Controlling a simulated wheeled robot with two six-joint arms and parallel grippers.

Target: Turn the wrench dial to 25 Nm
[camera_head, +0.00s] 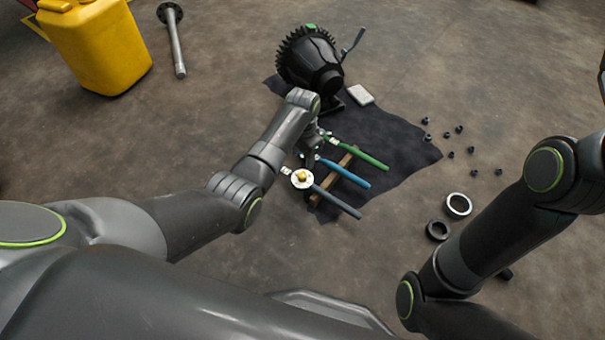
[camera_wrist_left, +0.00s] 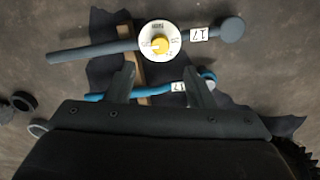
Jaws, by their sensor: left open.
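Three wrenches lie side by side on a wooden strip (camera_head: 318,197): a green one (camera_head: 362,154), a blue one (camera_head: 345,173) and a dark grey one (camera_head: 338,202). The grey wrench carries a round white dial with a yellow knob (camera_head: 302,177). In the left wrist view the dial (camera_wrist_left: 160,41) faces the camera, its scale too small to read; a tag marked 17 (camera_wrist_left: 198,35) is beside it. My left gripper (camera_head: 313,152) is open and empty. In the wrist view its fingers (camera_wrist_left: 162,88) overlap the blue wrench (camera_wrist_left: 150,91), short of the dial; contact cannot be told. My right gripper is out of view.
A dark cloth (camera_head: 395,150) lies beneath the wrenches. A black geared part (camera_head: 310,62) and a pale block (camera_head: 360,95) stand behind. Several small nuts (camera_head: 459,129) and two rings (camera_head: 458,204) lie right. A yellow canister (camera_head: 95,45) stands back left.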

